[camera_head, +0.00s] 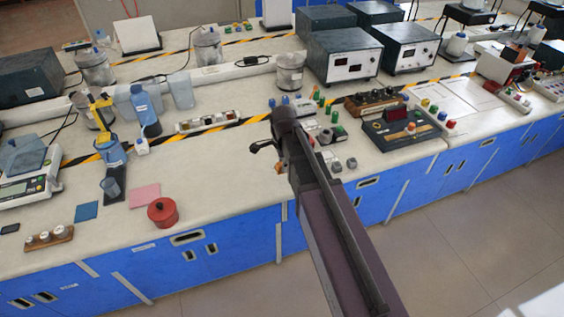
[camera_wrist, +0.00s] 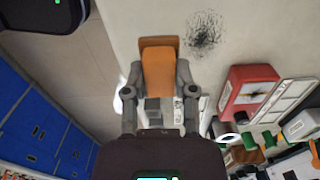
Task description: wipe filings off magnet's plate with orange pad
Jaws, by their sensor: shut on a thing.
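My gripper (camera_wrist: 157,88) is shut on the orange pad (camera_wrist: 159,68), which sticks out beyond the fingertips in the wrist view. A dark, speckled patch of filings (camera_wrist: 203,33) lies on a pale surface, just right of the pad's far end and apart from it. I cannot tell the magnet's plate from the bench there, nor whether the pad touches the surface. In the head view my gripper (camera_head: 266,152) is over the bench's front part; the pad is hardly visible and I cannot make out the filings.
A red device with a pale face (camera_wrist: 248,90) and a white slotted strip (camera_wrist: 288,100) are right of my gripper. A red round pot (camera_head: 162,212) and a pink sheet (camera_head: 145,195) lie left along the bench (camera_head: 225,185). A dark-topped instrument (camera_head: 403,128) stands right.

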